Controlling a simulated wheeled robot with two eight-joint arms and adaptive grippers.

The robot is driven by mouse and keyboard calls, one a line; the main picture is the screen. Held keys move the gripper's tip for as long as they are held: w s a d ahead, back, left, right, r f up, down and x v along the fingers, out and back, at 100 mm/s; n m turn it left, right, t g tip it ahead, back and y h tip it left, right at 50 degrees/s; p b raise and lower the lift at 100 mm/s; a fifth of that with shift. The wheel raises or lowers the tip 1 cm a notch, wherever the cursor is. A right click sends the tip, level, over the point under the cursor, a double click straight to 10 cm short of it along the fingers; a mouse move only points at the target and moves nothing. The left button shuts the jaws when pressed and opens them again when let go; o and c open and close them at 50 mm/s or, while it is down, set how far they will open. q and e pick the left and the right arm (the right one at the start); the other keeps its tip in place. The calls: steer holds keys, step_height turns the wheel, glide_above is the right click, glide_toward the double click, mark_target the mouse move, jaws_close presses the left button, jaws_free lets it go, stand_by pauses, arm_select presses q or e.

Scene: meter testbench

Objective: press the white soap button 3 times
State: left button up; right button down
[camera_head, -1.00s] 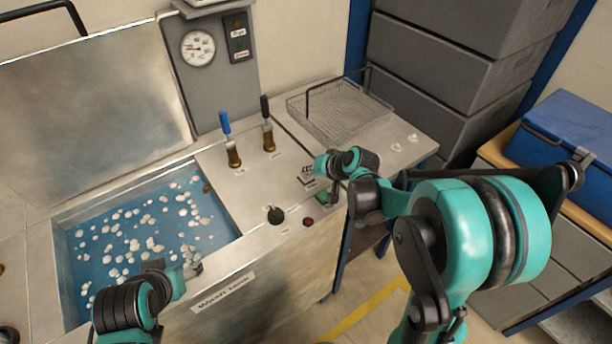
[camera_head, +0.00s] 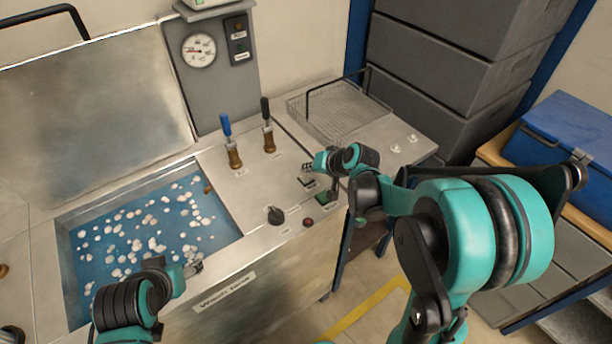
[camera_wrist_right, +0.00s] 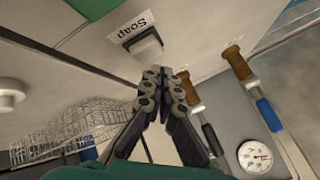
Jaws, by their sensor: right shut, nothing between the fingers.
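The soap button (camera_wrist_right: 146,43) shows in the right wrist view as a pale block with a dark edge, next to its "Soap" label (camera_wrist_right: 130,28). In the head view a small dark-edged shape on the steel panel appears to be the same button (camera_head: 306,182). My right gripper (camera_head: 309,167) is shut and empty, just beyond the button in the head view. In the right wrist view its fingertips (camera_wrist_right: 166,76) are close to the button and seem apart from it. My left gripper (camera_head: 194,268) is over the tank's front edge; its fingers are too small to read.
A green button (camera_head: 323,197), red button (camera_head: 308,222) and black knob (camera_head: 275,215) are near the panel's front. Blue-handled (camera_head: 228,140) and black-handled (camera_head: 267,125) levers stand behind. A wire basket (camera_head: 338,108) is at the back; the water tank (camera_head: 215,238) holds floating white pieces.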

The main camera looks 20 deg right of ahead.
step_height(320, 180, up, 5)
steer(key=p, duration=0.3)
steer(key=shift+p, duration=0.35)
arm_select(q)
step_height(320, 180, up, 4)
stand_by(1.3)
arm_select(e)
step_height(320, 180, up, 4)
steer(key=p, duration=0.2)
glide_above(308, 178)
arm_select(q)
steer(key=shift+r+b, duration=0.35)
steer(key=shift+r, duration=0.3)
arm_select(e)
steer(key=shift+f, duration=0.15)
arm_select(q)
steer(key=shift+f, duration=0.15)
arm_select(e)
steer(key=shift+f, duration=0.1)
arm_select(q)
step_height(308, 178, down, 7)
steer(key=b, duration=0.7)
arm_select(e)
step_height(308, 178, down, 9)
steer(key=shift+r, duration=0.2)
arm_select(q)
steer(key=shift+f+b, duration=0.25)
steer(key=shift+b, duration=0.1)
arm_select(e)
steer(key=shift+f, duration=0.45)
